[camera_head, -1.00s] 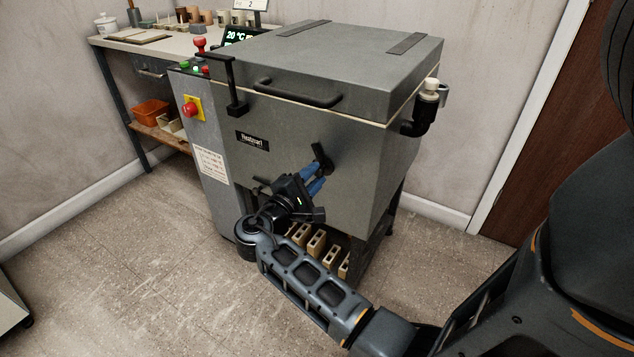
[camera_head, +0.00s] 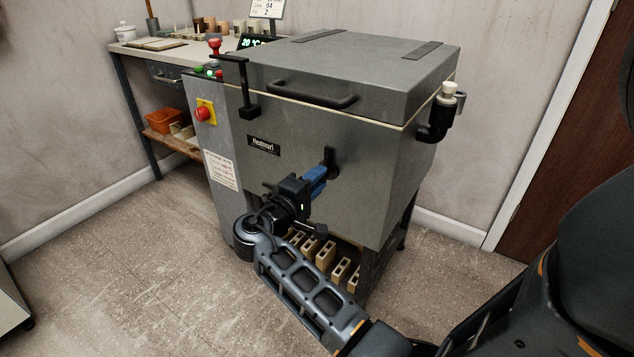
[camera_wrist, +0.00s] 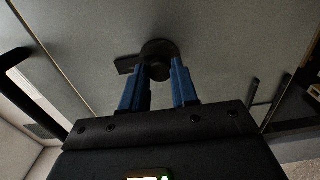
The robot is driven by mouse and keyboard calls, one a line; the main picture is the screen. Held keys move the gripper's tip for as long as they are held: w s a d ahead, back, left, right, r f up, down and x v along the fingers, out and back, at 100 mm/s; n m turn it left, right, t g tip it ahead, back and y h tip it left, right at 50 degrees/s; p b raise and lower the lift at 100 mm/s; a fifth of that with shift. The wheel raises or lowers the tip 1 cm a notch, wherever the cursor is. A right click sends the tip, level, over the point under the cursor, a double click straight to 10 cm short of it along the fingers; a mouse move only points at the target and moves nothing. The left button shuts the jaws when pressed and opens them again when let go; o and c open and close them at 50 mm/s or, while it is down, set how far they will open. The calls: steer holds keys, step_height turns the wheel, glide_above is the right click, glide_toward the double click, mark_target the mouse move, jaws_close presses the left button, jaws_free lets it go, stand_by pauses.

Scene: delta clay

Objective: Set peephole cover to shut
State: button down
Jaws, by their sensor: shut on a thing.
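The peephole cover (camera_head: 332,157) is a small black piece on the grey front of the kiln (camera_head: 370,170). In the wrist view the cover (camera_wrist: 158,53) shows a round knob with a flat tab reaching left. My gripper (camera_head: 323,172) has blue fingers that reach to the kiln front. In the wrist view, my gripper (camera_wrist: 159,68) has one finger on each side of the knob, shut on it. The peephole itself cannot be seen, and the fingers hide part of the cover.
A black lid handle (camera_head: 312,95) and a black latch (camera_head: 249,100) stick out above my gripper. A red stop button (camera_head: 203,114) is at the left. Pale bricks (camera_head: 340,270) lie below the kiln.

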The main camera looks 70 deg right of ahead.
steer(key=c, duration=0.9)
jaws_free()
steer(key=shift+o, duration=0.2)
steer(key=p+v, duration=0.1)
steer(key=v, duration=0.6)
steer(key=shift+a, duration=0.4)
steer(key=shift+w, duration=0.1)
steer(key=shift+f, duration=0.15)
